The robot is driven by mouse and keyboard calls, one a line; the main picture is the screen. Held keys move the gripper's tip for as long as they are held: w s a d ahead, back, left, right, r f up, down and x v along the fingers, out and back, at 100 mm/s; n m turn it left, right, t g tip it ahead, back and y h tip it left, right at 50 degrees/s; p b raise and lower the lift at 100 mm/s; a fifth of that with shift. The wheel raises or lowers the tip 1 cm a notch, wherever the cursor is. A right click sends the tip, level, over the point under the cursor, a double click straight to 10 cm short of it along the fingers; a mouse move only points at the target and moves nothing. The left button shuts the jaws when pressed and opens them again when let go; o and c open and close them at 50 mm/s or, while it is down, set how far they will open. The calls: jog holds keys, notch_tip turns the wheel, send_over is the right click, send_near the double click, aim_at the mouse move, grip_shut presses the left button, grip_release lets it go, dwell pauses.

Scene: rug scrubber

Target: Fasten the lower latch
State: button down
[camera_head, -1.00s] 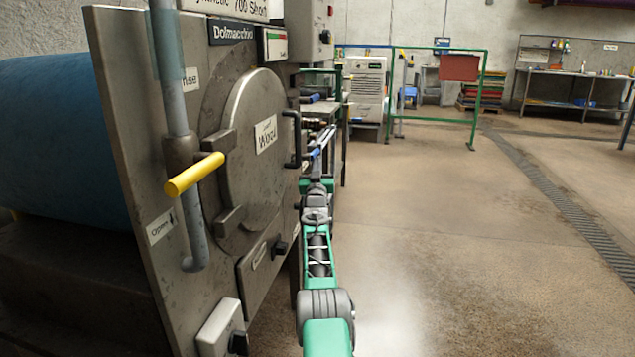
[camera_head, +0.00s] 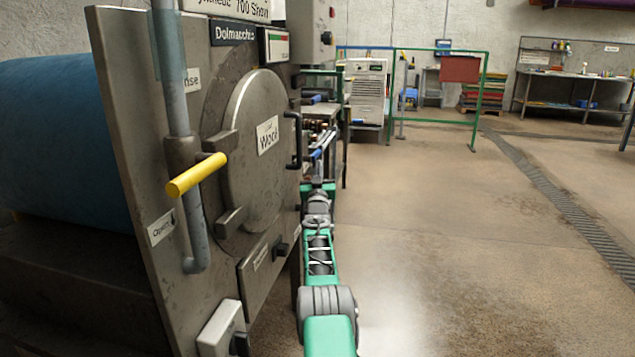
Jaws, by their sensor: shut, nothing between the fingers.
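A grey metal machine stands at left with a round door (camera_head: 252,180) labelled "Wool" in its front. A black bar handle (camera_head: 297,140) is at the door's right edge. Below the door is a small labelled hatch (camera_head: 260,258) with a black knob (camera_head: 281,249) at its upper right. I cannot make out the lower latch for certain; the right edge of the machine is seen at a steep angle. My green and grey arm reaches forward along the machine's right side. Its far end is small and overlapped by clutter, and I cannot pick out my gripper there.
A yellow-gripped lever (camera_head: 196,175) on a grey pipe juts from the machine's front left. A grey switch box (camera_head: 221,330) is low on the front. A cluttered bench (camera_head: 322,125) stands behind my arm. The concrete floor (camera_head: 430,230) to the right is clear.

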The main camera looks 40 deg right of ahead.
jog(key=shift+p+v, duration=0.7)
jog(key=shift+v, duration=2.25)
